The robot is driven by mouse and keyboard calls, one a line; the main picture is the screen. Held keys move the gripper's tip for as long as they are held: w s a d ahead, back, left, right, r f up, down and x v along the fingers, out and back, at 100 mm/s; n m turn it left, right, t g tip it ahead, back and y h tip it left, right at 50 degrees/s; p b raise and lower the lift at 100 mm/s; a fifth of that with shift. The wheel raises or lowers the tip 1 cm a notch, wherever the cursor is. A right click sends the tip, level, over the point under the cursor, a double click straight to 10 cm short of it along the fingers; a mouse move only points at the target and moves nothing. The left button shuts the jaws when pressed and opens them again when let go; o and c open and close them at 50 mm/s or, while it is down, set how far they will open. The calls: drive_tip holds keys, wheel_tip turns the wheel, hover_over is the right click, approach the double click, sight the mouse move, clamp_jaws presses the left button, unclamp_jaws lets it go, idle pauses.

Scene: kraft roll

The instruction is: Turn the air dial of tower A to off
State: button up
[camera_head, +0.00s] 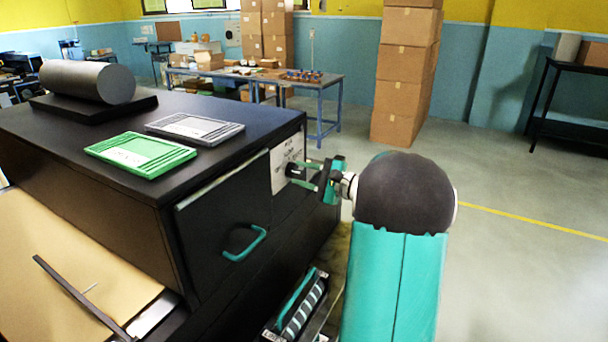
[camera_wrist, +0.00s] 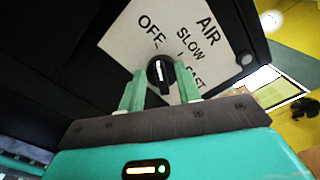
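The air dial is a black round knob (camera_wrist: 159,76) with a white mark, on a white label plate (camera_wrist: 128,42) reading AIR, OFF, SLOW and a partly hidden third word. OFF lies up and left of the knob; SLOW lies up and right. The white mark runs nearly upright in the wrist view; I cannot tell which word it indicates. In the head view the dial (camera_head: 295,171) stands out from the black cabinet's side. My gripper (camera_wrist: 160,80) is open, its teal fingers on either side of the knob. Contact is not clear. The gripper (camera_head: 311,174) also shows in the head view.
The black cabinet (camera_head: 60,135) carries a green tray (camera_head: 140,155), a grey tray (camera_head: 195,128) and a grey roll (camera_head: 88,80). Stacked boxes (camera_head: 405,75) stand behind; floor at right is clear.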

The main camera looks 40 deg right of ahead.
drive_tip(key=v, duration=1.3)
drive_tip(key=shift+s, duration=0.4)
drive_tip(key=w+a+n+g+y, duration=0.2)
drive_tip(key=a+n+g, duration=0.7)
drive_tip(key=a, duration=1.9)
drive_tip(key=s+a+f+n+g+h, duration=0.2)
drive_tip(key=s+a+f+n+h, duration=0.1)
drive_tip(key=s+a+n+h, duration=0.5)
drive_tip(key=s+a+n, duration=0.3)
drive_tip(key=s+a, duration=0.1)
drive_tip(key=a, duration=0.1)
drive_tip(key=shift+s+d, duration=0.1)
